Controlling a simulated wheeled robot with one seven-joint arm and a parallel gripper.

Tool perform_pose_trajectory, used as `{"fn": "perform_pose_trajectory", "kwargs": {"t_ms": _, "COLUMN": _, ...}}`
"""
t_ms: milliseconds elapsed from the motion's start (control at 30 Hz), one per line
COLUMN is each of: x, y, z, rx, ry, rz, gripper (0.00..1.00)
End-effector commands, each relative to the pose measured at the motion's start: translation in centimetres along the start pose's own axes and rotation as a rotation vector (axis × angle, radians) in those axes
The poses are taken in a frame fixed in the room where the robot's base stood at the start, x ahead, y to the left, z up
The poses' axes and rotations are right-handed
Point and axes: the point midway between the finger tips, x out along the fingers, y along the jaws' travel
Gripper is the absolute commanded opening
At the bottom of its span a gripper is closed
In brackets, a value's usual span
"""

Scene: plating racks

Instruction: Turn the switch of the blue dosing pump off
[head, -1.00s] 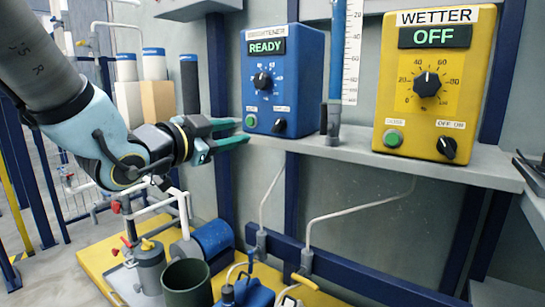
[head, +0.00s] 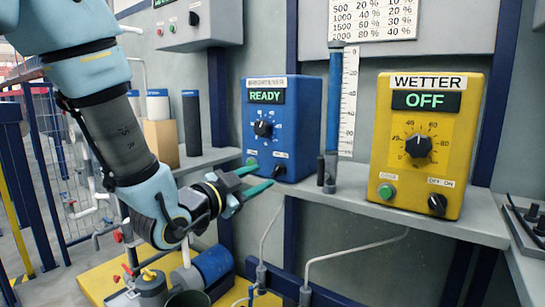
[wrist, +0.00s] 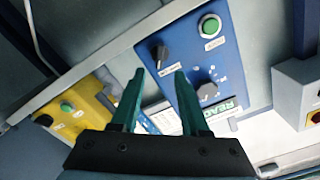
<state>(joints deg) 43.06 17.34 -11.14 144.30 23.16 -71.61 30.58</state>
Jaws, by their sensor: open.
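The blue dosing pump (head: 302,125) stands on the grey shelf, and its display reads READY. Its black switch (head: 280,171) is low on the front, right of a green button; which way it points is too small to tell. In the wrist view the switch (wrist: 158,55) appears just beyond the fingertips, between their lines. My gripper (head: 258,178) is open and empty, close in front of the pump's lower face. Its two green fingers also show in the wrist view (wrist: 160,73), with a gap between them and no visible contact with the switch.
A yellow WETTER pump (head: 375,150) reading OFF stands to the right. A blue upright tube (head: 335,100) with a scale stands between the pumps. Bottles and a tan box (head: 161,143) are on the left. A grey control box (head: 178,25) hangs above.

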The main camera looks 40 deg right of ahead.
Motion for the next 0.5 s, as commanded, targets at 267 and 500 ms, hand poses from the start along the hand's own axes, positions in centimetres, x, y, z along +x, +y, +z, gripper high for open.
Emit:
{"fn": "perform_pose_trajectory", "kwargs": {"t_ms": 267, "x": 1.7, "y": 0.1, "z": 0.0, "rx": 0.005, "ry": -0.004, "rz": -0.004, "gripper": 0.45}}
{"fn": "perform_pose_trajectory", "kwargs": {"t_ms": 500, "x": 5.0, "y": 0.1, "z": 0.1, "rx": 0.004, "ry": -0.004, "rz": -0.004, "gripper": 0.45}}
